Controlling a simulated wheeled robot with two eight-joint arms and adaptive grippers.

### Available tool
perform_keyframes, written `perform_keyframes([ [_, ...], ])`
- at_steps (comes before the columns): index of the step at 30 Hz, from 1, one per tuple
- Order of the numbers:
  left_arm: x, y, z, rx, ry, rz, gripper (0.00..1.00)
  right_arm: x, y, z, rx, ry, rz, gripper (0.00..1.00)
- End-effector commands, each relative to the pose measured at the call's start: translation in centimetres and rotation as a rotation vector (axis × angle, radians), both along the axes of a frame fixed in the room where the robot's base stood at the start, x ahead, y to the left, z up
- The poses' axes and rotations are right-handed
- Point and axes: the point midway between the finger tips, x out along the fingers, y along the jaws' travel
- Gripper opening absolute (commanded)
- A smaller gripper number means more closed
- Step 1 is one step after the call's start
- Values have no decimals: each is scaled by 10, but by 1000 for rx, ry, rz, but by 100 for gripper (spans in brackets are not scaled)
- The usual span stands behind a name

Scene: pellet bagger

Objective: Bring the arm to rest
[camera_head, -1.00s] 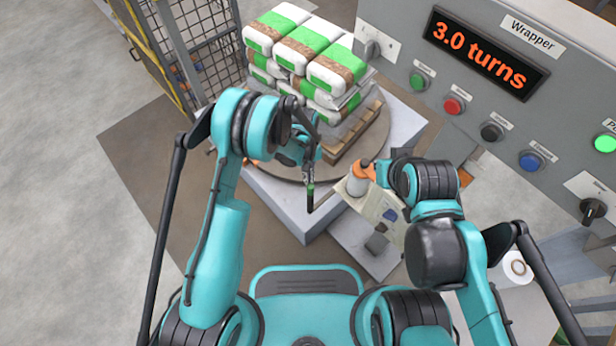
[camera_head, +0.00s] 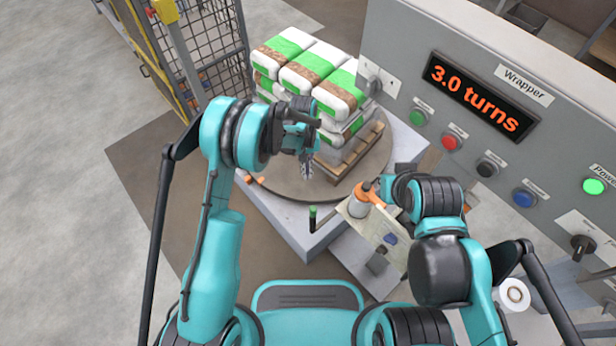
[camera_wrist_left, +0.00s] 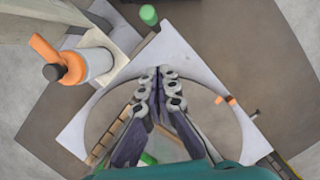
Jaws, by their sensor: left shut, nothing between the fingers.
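My left gripper (camera_head: 306,172) hangs over the round turntable (camera_head: 275,180) in the head view, in front of the stacked bags. Its fingers are together with nothing between them. In the left wrist view the closed fingertips (camera_wrist_left: 160,72) point over the turntable and its pale base (camera_wrist_left: 75,133). My left arm is bent, coming in from the left. My right arm comes in from the right, and its gripper cannot be made out.
Green-and-white bags (camera_head: 318,75) stand on a wooden pallet (camera_head: 355,148). A green-tipped post (camera_head: 312,216) stands at the base's front corner. An orange-and-white tool (camera_head: 359,203) is beside my right arm. The wrapper panel (camera_head: 400,75) is at right, a mesh fence (camera_head: 212,50) at left.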

Motion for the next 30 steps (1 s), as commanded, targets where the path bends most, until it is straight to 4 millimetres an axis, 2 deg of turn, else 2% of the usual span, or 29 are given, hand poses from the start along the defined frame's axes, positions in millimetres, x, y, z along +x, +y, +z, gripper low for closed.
perform_keyframes([
  [20, 1, 1, 6, -1, -2, 0, 0, 0, 0, 1, 0, 0, 0, 0],
  [23, 2, 6, 20, -6, -21, 1, 0, 0, 0, 1, 0, 0, 0, 0],
  [25, 2, 13, 40, -13, -52, -2, 0, 0, 0, 1, 0, 0, 0, 0],
  [30, -4, 39, 109, -36, -170, -12, 0, 0, 0, 1, 0, 0, 0, 0],
])
